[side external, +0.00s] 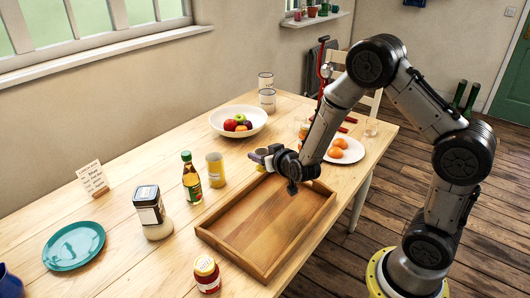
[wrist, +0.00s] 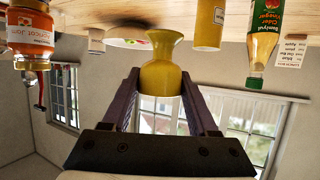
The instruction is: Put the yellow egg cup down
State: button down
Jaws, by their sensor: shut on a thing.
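The yellow egg cup (wrist: 161,72) is between the two fingers of my gripper (wrist: 160,88) in the wrist view, where the scene appears upside down. The fingers close on its sides. In the side view my gripper (side external: 260,156) is low over the table, by the far edge of the wooden tray (side external: 216,238). There the egg cup (side external: 261,168) is small and partly hidden by the fingers, so I cannot tell whether its base touches anything.
A yellow tumbler (side external: 215,170), a vinegar bottle (side external: 191,178) and a dark-lidded jar (side external: 152,212) stand left of the tray. A fruit bowl (side external: 217,123) is behind, a plate of oranges (side external: 357,151) right.

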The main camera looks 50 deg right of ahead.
jog(key=w+a+r+n+t+y, duration=0.1)
jog(key=w+a+r+n+y, duration=0.25)
jog(key=w+r, duration=0.4)
jog(key=w+a+r+n+y, duration=0.35)
jog(key=w+r+y, duration=0.2)
jog(key=w, duration=0.25)
jog(key=w+d+n+g+y, duration=0.1)
jog(key=w+d+n+y, duration=0.15)
jog(key=d, duration=0.25)
jog(key=s+d+f, duration=0.2)
jog(key=d+f, duration=0.3)
jog(key=d, duration=0.4)
jog(key=s+d+f, duration=0.1)
jog(key=d+f, duration=0.4)
jog(key=d, duration=0.5)
jog(key=s+d+f, duration=0.2)
jog(key=d+f, duration=0.2)
jog(key=d, duration=0.5)
jog(key=shift+h, duration=0.55)
jog(key=shift+s+d+f, duration=0.25)
jog(key=shift+d+f, duration=0.05)
jog(key=shift+f, duration=1.65)
jog(key=shift+s+d+f, duration=0.2)
jog(key=shift+d+f, duration=0.15)
jog(key=shift+f, duration=1.55)
jog(key=shift+s+d+f, duration=0.25)
jog(key=shift+d+f, duration=0.05)
jog(key=shift+f, duration=1.65)
